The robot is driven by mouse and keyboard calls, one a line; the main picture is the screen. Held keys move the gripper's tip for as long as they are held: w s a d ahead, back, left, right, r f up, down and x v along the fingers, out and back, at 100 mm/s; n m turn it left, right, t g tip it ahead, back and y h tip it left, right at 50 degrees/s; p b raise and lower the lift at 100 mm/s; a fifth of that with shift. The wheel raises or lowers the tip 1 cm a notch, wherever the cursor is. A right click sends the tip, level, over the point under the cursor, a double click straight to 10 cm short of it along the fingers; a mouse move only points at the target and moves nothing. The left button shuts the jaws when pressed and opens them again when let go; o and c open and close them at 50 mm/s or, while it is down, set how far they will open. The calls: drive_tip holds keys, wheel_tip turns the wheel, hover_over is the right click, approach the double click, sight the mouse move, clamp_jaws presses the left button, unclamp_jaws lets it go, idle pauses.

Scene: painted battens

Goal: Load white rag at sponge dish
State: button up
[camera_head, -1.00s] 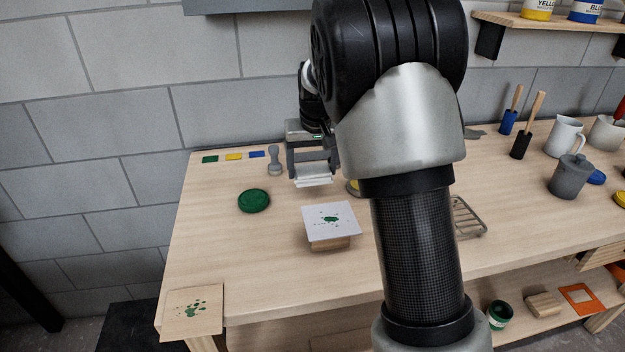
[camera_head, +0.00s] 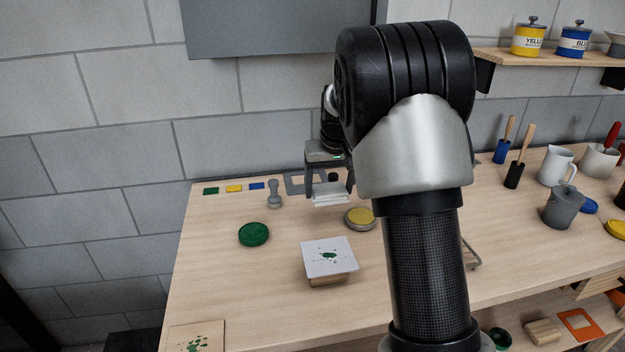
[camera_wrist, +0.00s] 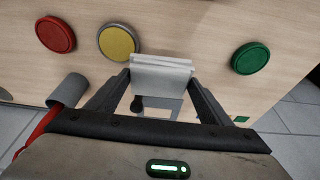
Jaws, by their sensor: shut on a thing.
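The white rag (camera_head: 331,198) is a folded white stack. It hangs from my gripper (camera_head: 330,190), which is shut on it above the back of the bench. In the wrist view the rag (camera_wrist: 161,72) shows between my two fingers (camera_wrist: 163,88). A metal wire rack (camera_head: 472,258), possibly the sponge dish, lies to the right of my gripper. My arm hides most of it, and I cannot be sure that it is the dish.
A yellow-topped tin (camera_head: 361,218) stands just right of and nearer than the rag. A white card with green marks (camera_head: 328,256) lies on a block. A green lid (camera_head: 254,234) and a grey stamp (camera_head: 274,195) are at left. The front-left bench is mostly clear.

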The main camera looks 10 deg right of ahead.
drive_tip(key=d+p, duration=0.5)
drive_tip(key=d, duration=0.4)
drive_tip(key=shift+s+d+f+b, duration=0.1)
drive_tip(key=shift+d+f+b, duration=0.1)
drive_tip(key=shift+f+b, duration=1.15)
drive_tip(key=shift+d+f+b, duration=0.15)
drive_tip(key=shift+f+b, duration=0.55)
drive_tip(key=shift+f, duration=1.2)
drive_tip(key=shift+f+b, duration=0.5)
drive_tip(key=shift+f, duration=0.1)
drive_tip(key=shift+r, duration=0.1)
wheel_tip(320, 180, up, 7)
drive_tip(key=p, duration=0.4)
